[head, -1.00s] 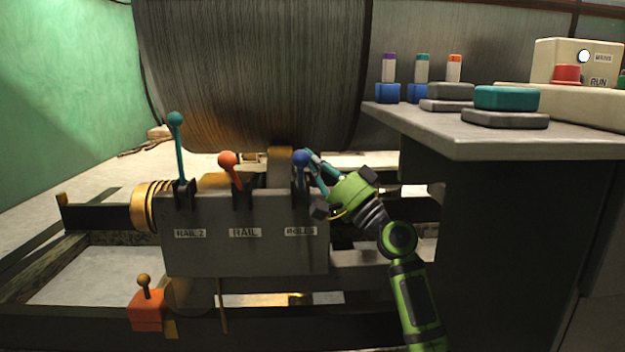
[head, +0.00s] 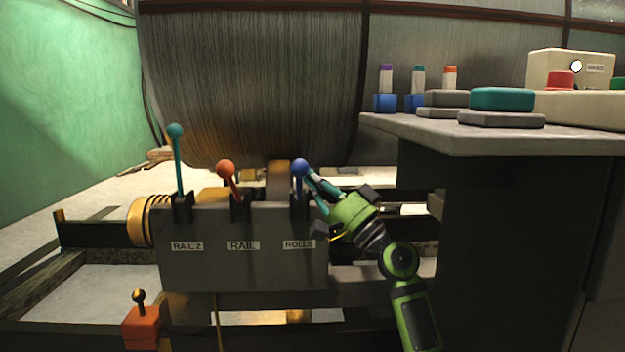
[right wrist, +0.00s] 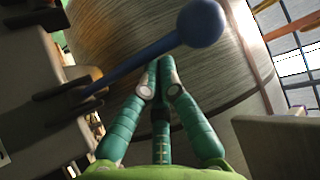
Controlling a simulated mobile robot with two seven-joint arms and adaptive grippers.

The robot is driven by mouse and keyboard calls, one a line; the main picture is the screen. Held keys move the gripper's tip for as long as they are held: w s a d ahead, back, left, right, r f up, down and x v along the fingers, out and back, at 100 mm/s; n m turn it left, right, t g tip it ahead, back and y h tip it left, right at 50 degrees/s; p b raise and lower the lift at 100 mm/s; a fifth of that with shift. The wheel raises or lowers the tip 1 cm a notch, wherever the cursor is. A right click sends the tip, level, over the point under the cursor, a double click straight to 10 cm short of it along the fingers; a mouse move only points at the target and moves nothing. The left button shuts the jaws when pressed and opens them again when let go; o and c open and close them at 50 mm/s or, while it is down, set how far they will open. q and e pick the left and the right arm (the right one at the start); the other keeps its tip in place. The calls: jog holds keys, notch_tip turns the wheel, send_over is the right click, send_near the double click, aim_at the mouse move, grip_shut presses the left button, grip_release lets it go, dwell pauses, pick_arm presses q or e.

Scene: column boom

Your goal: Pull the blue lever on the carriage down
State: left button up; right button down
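The blue lever (head: 300,168) stands up from the right end of the grey carriage (head: 245,270), above the label ROLLS. Its round knob and shaft also show in the right wrist view (right wrist: 200,22), with the shaft slanting to the lower left. My right gripper (head: 313,173) is at the right of the blue knob in the head view. In the right wrist view its teal fingers (right wrist: 158,80) are drawn together, with the tips close to the lever's shaft. Nothing is seen between them, and I cannot tell whether they touch the shaft. My left gripper is not in view.
A red lever (head: 227,170) and a teal lever (head: 176,150) stand on the same carriage to the left. A large ribbed drum (head: 250,90) is behind. A grey console (head: 480,143) with buttons is close at the right. An orange box (head: 141,328) is at lower left.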

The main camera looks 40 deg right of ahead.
jog(key=shift+f, duration=0.15)
jog(key=v, duration=1.2)
jog(key=shift+a, duration=0.1)
